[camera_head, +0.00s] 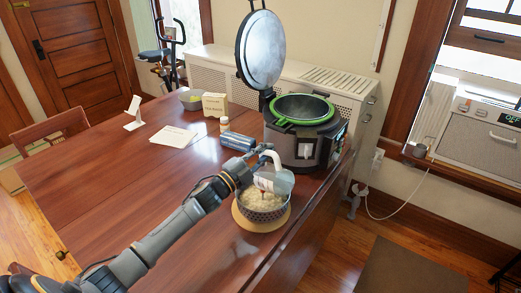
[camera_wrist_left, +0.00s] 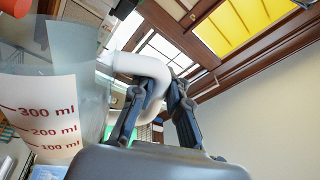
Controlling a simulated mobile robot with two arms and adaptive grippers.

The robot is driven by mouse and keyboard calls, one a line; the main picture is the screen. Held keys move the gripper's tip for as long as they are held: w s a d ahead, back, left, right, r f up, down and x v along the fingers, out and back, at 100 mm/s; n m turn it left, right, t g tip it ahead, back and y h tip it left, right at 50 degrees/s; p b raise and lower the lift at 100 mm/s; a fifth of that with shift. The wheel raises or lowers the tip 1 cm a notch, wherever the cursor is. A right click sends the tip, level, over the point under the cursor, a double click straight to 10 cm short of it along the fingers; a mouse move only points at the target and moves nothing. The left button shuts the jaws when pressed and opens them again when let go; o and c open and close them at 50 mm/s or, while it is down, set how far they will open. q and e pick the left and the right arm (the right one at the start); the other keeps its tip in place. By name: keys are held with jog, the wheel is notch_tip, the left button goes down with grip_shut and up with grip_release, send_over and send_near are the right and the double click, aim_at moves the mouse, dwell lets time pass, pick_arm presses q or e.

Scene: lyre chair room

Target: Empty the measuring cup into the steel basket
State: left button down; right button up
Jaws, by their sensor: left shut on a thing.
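The clear measuring cup (camera_head: 275,180) is held tilted just above the steel basket (camera_head: 262,215). My left gripper (camera_head: 262,155) is shut on its white handle. In the left wrist view the cup (camera_wrist_left: 45,115) shows red marks up to 300 ml, and its handle passes between the fingers (camera_wrist_left: 163,95). The basket is a round, patterned metal bowl with pale, rice-like grains inside. It stands on a round wooden board (camera_head: 247,223). I cannot tell how much is left in the cup. My right gripper is not clearly in view.
Behind the basket stands a black cooker (camera_head: 298,152) with a green-rimmed pot and raised lid (camera_head: 262,50). A blue cylinder (camera_head: 237,141), small bottle (camera_head: 224,125), box (camera_head: 215,104), bowl (camera_head: 191,99) and papers (camera_head: 170,136) lie farther back. The table's left half is clear.

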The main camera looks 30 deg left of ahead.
aim_at(277, 159)
pick_arm(q)
jog(key=shift+s+d+f+m, duration=0.1)
jog(key=shift+d+m, duration=0.25)
jog(key=shift+m, duration=0.05)
jog(key=d+m, duration=0.1)
jog(key=s+d+m, duration=0.1)
jog(key=d+m+h+b, duration=0.1)
jog(key=shift+s+d+m, duration=0.2)
jog(key=shift+s+m, duration=0.05)
jog(key=shift+m, duration=0.05)
jog(key=d+m, duration=0.1)
jog(key=s+d+m+h+b, duration=0.1)
jog(key=d+m, duration=0.2)
jog(key=shift+s+d+f+m+g+h, duration=0.1)
jog(key=shift+s+d+m+g+h, duration=0.05)
jog(key=shift+s+m+g+h, duration=0.2)
jog(key=d+m, duration=0.1)
jog(key=m, duration=0.1)
jog(key=s+d+m, duration=0.1)
jog(key=m, duration=0.1)
jog(key=s+d+m+g+h, duration=0.1)
jog(key=d+m, duration=0.1)
jog(key=shift+d+f+b, duration=0.1)
jog(key=shift+b, duration=0.2)
jog(key=shift+w, duration=0.1)
